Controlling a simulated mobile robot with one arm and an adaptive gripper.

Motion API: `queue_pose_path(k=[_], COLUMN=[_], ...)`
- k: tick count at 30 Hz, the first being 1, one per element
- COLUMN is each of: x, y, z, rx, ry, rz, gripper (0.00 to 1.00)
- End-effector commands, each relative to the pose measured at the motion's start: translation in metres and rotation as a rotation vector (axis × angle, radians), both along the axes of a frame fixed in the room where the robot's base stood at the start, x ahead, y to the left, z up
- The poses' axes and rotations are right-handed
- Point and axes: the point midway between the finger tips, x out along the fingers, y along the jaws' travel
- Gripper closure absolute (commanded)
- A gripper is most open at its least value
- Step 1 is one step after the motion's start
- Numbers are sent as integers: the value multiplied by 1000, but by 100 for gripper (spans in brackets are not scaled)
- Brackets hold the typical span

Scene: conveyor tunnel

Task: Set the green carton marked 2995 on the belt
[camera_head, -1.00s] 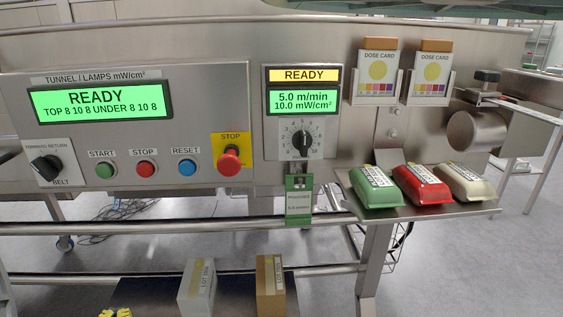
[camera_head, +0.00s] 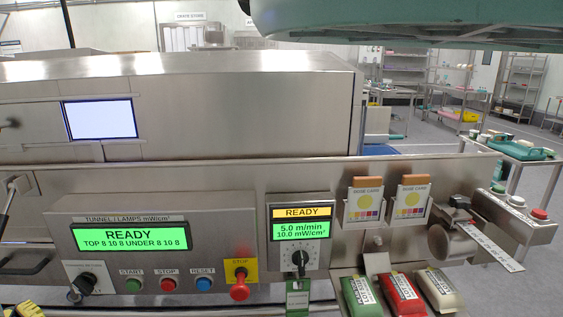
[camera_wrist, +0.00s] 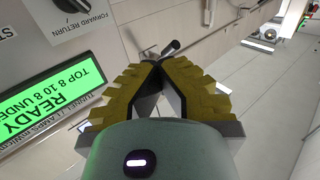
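No green carton marked 2995 can be made out in either current view. A green soft pack (camera_head: 361,296) lies on the small shelf at the lower right of the head view, but its label is too small to read. The belt surface is not visible; the steel tunnel housing (camera_head: 230,105) spans the head view. My gripper (camera_wrist: 161,63) has yellow stepped fingers whose tips meet, with nothing visible held between them. It is beside the control panel in the wrist view. Only a bit of yellow finger shows at the lower left of the head view.
A red pack (camera_head: 404,295) and a cream pack (camera_head: 440,290) lie beside the green one. The control panel (camera_head: 160,215) reads READY, with a red stop button (camera_head: 240,290) protruding. A side table (camera_head: 525,150) with a green tray stands at the right.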

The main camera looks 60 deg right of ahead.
Motion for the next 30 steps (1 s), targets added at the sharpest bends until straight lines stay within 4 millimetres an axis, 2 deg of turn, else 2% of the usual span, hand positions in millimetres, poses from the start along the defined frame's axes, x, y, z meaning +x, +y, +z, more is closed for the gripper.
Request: queue_pose_path(k=[1, 5, 15, 22, 25, 30], x=[3, 8, 15, 8, 5, -2], y=[8, 22, 48, 47, 47, 47], z=[29, 61, 113, 138, 155, 194], rx=[-1, -2, 0, 1, -1, -1], ry=[-2, -3, -1, -1, -2, -4], rz=[34, 98, 206, 202, 202, 203], gripper=[100, 100, 100, 100, 100, 100])
